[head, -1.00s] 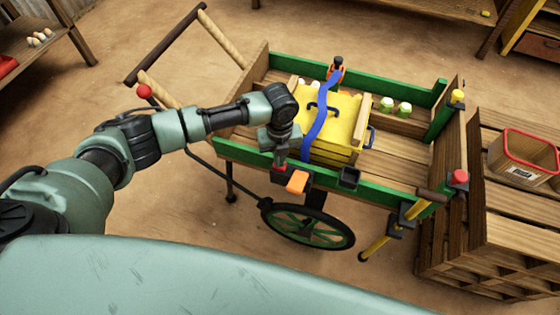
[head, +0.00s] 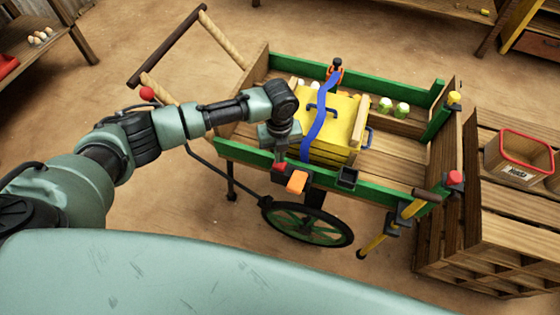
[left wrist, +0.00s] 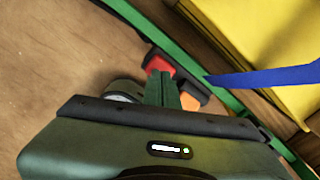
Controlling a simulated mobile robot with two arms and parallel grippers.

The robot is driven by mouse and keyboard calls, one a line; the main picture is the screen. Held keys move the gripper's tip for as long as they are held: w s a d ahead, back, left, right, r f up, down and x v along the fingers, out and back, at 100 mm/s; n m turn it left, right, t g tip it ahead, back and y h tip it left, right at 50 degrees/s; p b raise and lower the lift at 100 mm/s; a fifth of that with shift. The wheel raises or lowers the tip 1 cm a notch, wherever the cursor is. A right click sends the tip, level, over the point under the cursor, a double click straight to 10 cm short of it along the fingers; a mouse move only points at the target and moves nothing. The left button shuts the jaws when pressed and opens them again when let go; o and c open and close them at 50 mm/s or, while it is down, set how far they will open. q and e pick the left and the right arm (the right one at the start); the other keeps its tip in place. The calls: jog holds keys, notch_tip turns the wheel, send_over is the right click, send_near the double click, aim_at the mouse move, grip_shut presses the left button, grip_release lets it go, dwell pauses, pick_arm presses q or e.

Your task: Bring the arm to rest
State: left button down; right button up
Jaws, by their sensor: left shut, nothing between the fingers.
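My left gripper (head: 281,153) hangs pointing down at the near side of the cart (head: 388,185), by a dark latch (head: 296,184) with red and orange parts. In the left wrist view its fingers (left wrist: 162,90) are shut together with nothing between them, and the latch (left wrist: 180,80) lies just beyond them. I cannot tell whether the fingertips touch it. A blue strap (head: 319,122) runs over the yellow box (head: 343,120) on the cart, and it also shows in the left wrist view (left wrist: 265,77). My right gripper is not in view.
The green side rail (head: 235,151) runs close by the left gripper. A wheel (head: 305,225) stands below it. Wooden handles (head: 222,38) stick out at the cart's left. A crate stack (head: 510,235) with a red-rimmed bin (head: 515,170) stands at right. Open floor lies left of the cart.

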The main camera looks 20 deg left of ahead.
pick_arm(q)
jog(key=shift+r+p, duration=2.15)
jog(key=shift+r, duration=0.25)
jog(key=shift+f, duration=0.1)
